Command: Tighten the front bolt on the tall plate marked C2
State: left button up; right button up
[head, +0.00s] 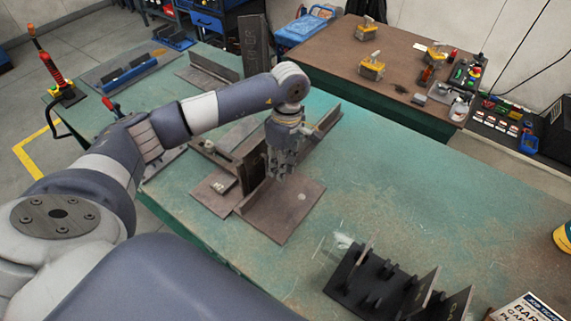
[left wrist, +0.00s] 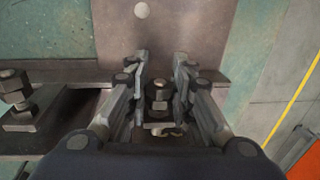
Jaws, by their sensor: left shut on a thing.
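My left gripper (head: 283,172) points down over the welded plates in the middle of the bench. In the left wrist view its two fingers (left wrist: 160,98) stand on either side of a bolt (left wrist: 158,94) and are shut on it. A dark upright tall plate (head: 250,168) stands just left of the gripper in the head view; its pale marking is too small to read. A flat brown base plate (head: 285,218) lies in front of it. The gripper hides the held bolt in the head view. My right gripper is not in view.
Another bolt (left wrist: 15,88) sits left of the fingers; a small plate with a bolt (head: 217,188) lies left in the head view. A black slotted rack (head: 375,285) stands at the front right.

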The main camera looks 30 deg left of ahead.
pick_arm(q)
jog(key=shift+w+g, duration=0.1)
jog(key=shift+g, duration=0.7)
jog(key=shift+f+g+b, duration=0.1)
jog(key=shift+g+b, duration=0.25)
jog(key=shift+g, duration=0.35)
jog(key=o, duration=0.6)
jog(key=shift+o, duration=0.2)
jog(key=shift+p+v, duration=1)
jog(key=shift+v, duration=1.55)
